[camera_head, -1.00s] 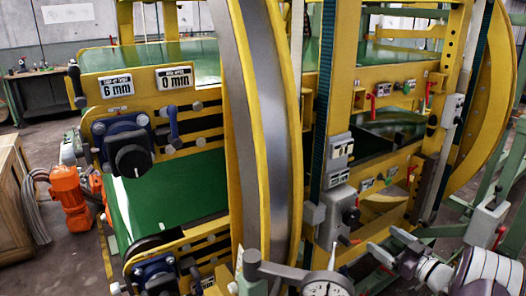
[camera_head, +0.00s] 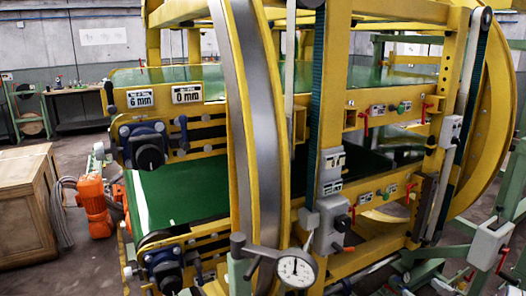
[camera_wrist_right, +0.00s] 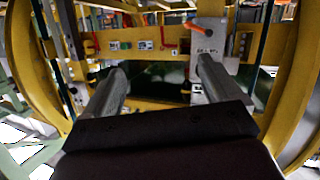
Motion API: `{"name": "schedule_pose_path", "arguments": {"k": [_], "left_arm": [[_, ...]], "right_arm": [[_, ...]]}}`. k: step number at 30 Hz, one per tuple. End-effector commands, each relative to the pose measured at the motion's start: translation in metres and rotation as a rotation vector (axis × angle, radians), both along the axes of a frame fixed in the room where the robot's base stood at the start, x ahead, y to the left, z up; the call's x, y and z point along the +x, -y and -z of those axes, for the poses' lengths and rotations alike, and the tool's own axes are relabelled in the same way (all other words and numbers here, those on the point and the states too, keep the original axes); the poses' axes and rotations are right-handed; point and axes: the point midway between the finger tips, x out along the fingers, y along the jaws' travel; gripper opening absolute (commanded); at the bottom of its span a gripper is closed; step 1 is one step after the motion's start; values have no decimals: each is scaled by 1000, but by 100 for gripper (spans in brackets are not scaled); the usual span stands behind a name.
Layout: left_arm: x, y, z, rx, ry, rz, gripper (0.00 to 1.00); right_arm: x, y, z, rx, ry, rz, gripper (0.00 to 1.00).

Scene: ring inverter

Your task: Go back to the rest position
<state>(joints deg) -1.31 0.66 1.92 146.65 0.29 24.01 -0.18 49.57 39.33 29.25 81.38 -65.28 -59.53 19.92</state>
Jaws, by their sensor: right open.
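My right gripper (camera_wrist_right: 157,75) shows in the right wrist view with its two grey fingers spread apart and nothing between them. The fingers point toward the yellow ring inverter frame, which lies beyond them. In the head view at most a small grey part of it shows at the bottom edge, right of centre. The ring inverter (camera_head: 265,120) fills the middle of the head view, with a large curved yellow ring and green belts (camera_head: 190,188). I see no contact between the right gripper and the machine. My left gripper is not in view.
A wooden crate (camera_head: 25,205) stands at the left, beside an orange motor (camera_head: 95,205) with grey cables. A round dial gauge (camera_head: 296,269) is at the bottom centre. A grey switch box (camera_head: 332,232) is on a post. Pale green frames (camera_head: 515,180) stand at the right.

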Motion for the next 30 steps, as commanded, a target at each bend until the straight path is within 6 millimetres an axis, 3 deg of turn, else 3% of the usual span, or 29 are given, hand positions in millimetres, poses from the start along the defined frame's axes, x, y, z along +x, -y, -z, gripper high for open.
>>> {"name": "schedule_pose_path", "arguments": {"k": [4, 8, 11, 14, 18, 21, 24, 30], "left_arm": [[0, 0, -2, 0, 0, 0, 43], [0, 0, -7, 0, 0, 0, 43], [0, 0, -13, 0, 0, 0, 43], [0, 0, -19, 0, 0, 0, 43], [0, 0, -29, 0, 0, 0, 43], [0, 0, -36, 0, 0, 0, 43], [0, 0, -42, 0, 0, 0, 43], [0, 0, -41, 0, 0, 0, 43]], "right_arm": [[-20, 18, 26, -12, -194, 195, 91], [-49, 4, 41, -4, -442, 349, 91], [-87, -40, 41, 25, -693, 434, 91], [-135, -107, 29, 68, -941, 456, 91], [-208, -212, -6, 126, -1211, 399, 91], [-242, -268, -33, 132, -1281, 325, 91], [-244, -302, -57, 76, -1218, 220, 91], [-239, -316, -61, 38, -1193, 164, 91]]}}
